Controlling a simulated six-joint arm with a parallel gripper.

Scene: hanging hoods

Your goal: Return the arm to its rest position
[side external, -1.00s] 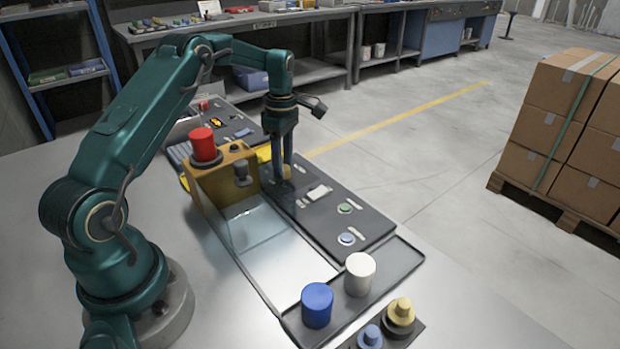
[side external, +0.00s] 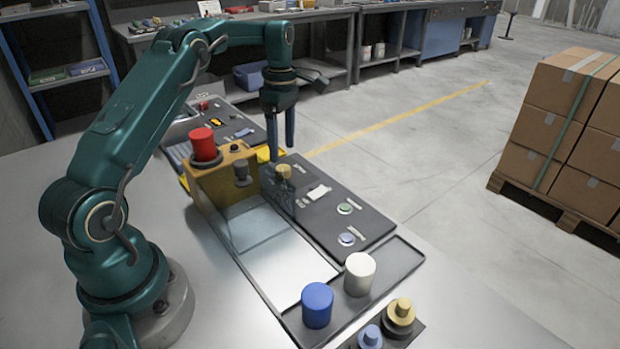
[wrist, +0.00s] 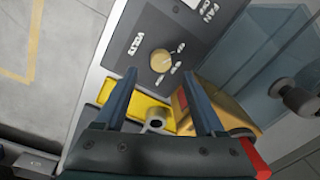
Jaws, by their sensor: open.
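My gripper (side external: 280,145) is open and empty. It hangs pointing down above the far end of the dark control panel (side external: 330,222), apart from the yellow knob (side external: 283,171) just below it. In the wrist view the two fingers of my gripper (wrist: 160,95) are spread wide with nothing between them. The yellow knob (wrist: 161,62) shows beyond the fingertips on the panel, with the word VOLTS beside it. My arm reaches up and over from its base at the left.
A red cylinder (side external: 204,145) stands on the yellow-brown block (side external: 225,177) beside the panel. Blue (side external: 317,305) and white (side external: 360,274) cylinders stand in a dark tray (side external: 402,265) in front. Stacked boxes (side external: 565,130) stand far right. The air above the panel is clear.

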